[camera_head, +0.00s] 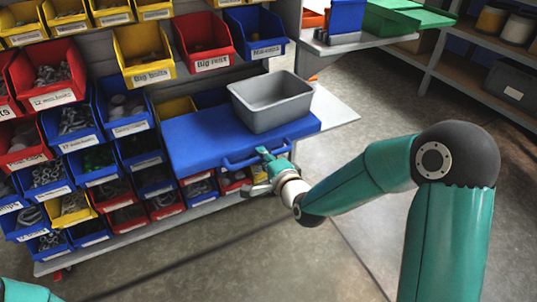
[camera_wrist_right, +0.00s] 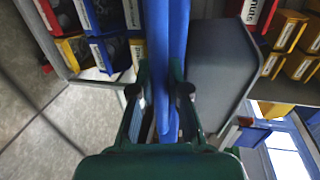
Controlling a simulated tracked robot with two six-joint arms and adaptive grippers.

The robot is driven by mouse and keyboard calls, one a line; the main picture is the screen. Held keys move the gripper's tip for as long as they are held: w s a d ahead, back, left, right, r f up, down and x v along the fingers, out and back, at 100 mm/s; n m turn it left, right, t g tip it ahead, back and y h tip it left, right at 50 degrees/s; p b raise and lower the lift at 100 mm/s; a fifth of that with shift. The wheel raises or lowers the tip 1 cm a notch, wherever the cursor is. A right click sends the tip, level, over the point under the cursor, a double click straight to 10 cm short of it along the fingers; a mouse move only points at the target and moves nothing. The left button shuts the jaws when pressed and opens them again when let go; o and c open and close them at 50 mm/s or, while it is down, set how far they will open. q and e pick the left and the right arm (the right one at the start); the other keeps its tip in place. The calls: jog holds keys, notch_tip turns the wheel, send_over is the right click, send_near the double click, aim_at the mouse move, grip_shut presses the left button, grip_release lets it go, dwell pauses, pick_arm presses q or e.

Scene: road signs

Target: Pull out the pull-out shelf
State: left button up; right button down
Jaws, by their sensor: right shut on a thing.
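The blue pull-out shelf (camera_head: 195,142) sticks out from the rack of bins, with a blue bar handle along its front edge. A grey open tub (camera_head: 270,102) stands on the shelf's right part; it also shows in the right wrist view (camera_wrist_right: 215,75). My right gripper (camera_head: 268,160) is at the right part of the handle, shut on it. In the right wrist view the blue handle (camera_wrist_right: 170,100) runs between the two fingers. Of my left arm only a teal piece shows at the lower left of the head view; its gripper is out of view.
Labelled red, blue and yellow bins (camera_head: 85,115) fill the rack to the left of and below the shelf. A light side board (camera_head: 335,112) lies right of the tub. Another shelf unit (camera_head: 480,75) stands at the upper right. The floor in front is clear.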

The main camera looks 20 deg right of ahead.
jog(key=shift+s+a+f, duration=0.2)
jog(key=shift+s+f, duration=0.1)
jog(key=shift+s, duration=0.05)
jog(key=c, duration=1.2)
grip_release()
jog(key=shift+o, duration=0.3)
jog(key=shift+d+r, duration=0.1)
jog(key=shift+r, duration=0.05)
jog(key=shift+w, duration=0.1)
jog(key=v, duration=0.7)
jog(key=shift+s, duration=0.25)
jog(key=shift+d, duration=0.1)
